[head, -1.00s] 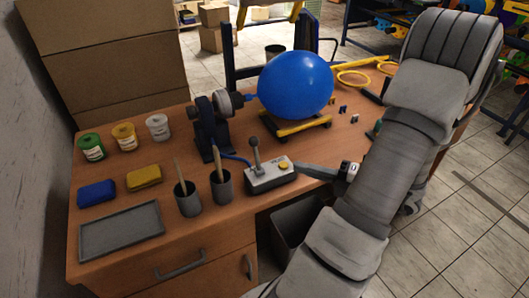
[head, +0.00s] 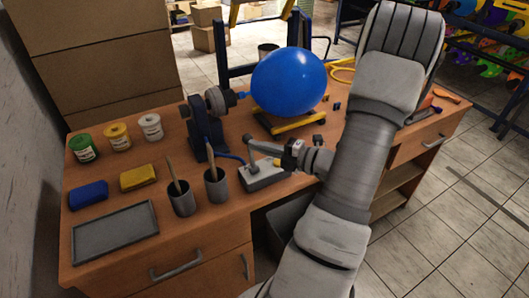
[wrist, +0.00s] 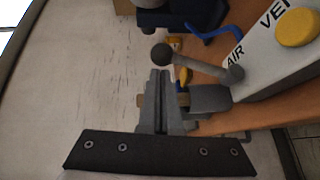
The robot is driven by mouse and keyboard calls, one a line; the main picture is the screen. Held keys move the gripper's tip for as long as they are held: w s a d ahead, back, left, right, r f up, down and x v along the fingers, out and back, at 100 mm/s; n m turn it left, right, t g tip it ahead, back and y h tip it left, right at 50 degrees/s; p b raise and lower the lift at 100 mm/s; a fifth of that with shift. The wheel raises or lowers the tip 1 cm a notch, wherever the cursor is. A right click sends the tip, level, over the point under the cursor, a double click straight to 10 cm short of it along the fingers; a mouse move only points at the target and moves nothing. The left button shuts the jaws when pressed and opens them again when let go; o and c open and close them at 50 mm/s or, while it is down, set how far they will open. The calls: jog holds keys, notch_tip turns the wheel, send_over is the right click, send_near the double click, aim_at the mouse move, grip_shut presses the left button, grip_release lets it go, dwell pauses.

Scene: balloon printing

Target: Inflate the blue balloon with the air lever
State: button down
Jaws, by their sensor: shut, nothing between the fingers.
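The blue balloon (head: 289,81) is round and large. It sits over a yellow-and-dark stand, with its neck at the dark nozzle device (head: 207,118). The grey control box (head: 263,175) stands in front with a yellow button. Its air lever, with a round knob (wrist: 162,53), stands up from the box beside the "AIR" label in the wrist view.
Two dark cups (head: 215,187) with sticks stand left of the box. A grey tray (head: 115,233), blue and yellow blocks and several paint cans (head: 117,136) are further left. Small pieces lie right of the balloon. The desk's front edge is close below the box.

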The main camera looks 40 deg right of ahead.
jog(key=shift+w, duration=0.1)
dwell(0.3)
jog(key=shift+w+d+r+p, duration=0.25)
jog(key=shift+w+p, duration=0.15)
jog(key=shift+p, duration=0.85)
jog(key=shift+w+f+m+g+p, duration=0.1)
jog(key=shift+w+m+g+p, duration=0.25)
jog(key=shift+p, duration=0.45)
jog(key=shift+d, duration=0.1)
